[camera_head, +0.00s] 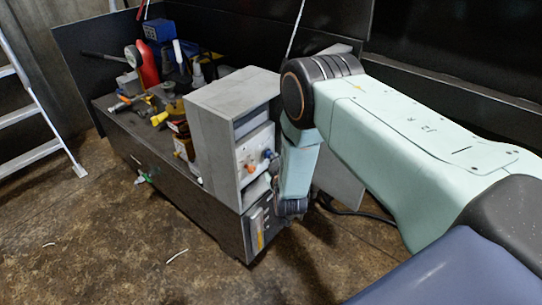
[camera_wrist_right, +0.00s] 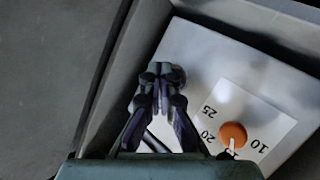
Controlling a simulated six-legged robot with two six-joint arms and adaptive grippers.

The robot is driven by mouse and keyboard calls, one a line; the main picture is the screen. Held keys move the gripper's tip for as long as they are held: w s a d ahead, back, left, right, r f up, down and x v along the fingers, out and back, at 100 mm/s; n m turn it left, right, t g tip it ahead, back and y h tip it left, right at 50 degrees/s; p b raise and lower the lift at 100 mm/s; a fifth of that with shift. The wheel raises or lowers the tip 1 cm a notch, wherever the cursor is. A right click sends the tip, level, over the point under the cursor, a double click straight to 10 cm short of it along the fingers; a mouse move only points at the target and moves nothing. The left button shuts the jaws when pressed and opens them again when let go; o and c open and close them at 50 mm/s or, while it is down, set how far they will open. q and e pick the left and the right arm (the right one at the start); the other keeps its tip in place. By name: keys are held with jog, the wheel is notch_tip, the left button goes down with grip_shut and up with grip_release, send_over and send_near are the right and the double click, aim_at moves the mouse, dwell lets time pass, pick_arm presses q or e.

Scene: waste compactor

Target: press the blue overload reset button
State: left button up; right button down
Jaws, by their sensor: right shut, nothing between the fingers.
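A grey control box (camera_head: 222,125) stands on the front end of a dark bench, with a light panel (camera_head: 254,148) recessed in its face. My right arm reaches down just right of the panel in the head view. My right gripper (camera_wrist_right: 163,73) is shut and empty, over the panel in the wrist view, with the orange dial (camera_wrist_right: 232,134) to its lower right. The blue button is not visible there. Whether the fingertips touch the panel cannot be told. My left gripper is not in view.
The bench (camera_head: 140,135) holds tools and a red bottle (camera_head: 147,65) behind the box. A blue container (camera_head: 159,30) stands at the back. A ladder (camera_head: 35,105) leans at the far left. The floor left of the bench is mostly clear.

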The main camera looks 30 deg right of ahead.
jog(key=shift+s+d+p, duration=0.25)
jog(key=shift+s+p, duration=0.1)
jog(key=shift+s, duration=0.35)
jog(key=s+p, duration=0.1)
jog(key=s+d, duration=0.1)
jog(key=s, duration=0.1)
jog(key=s+d+p, duration=0.1)
jog(key=shift+s+p, duration=0.3)
dwell(0.7)
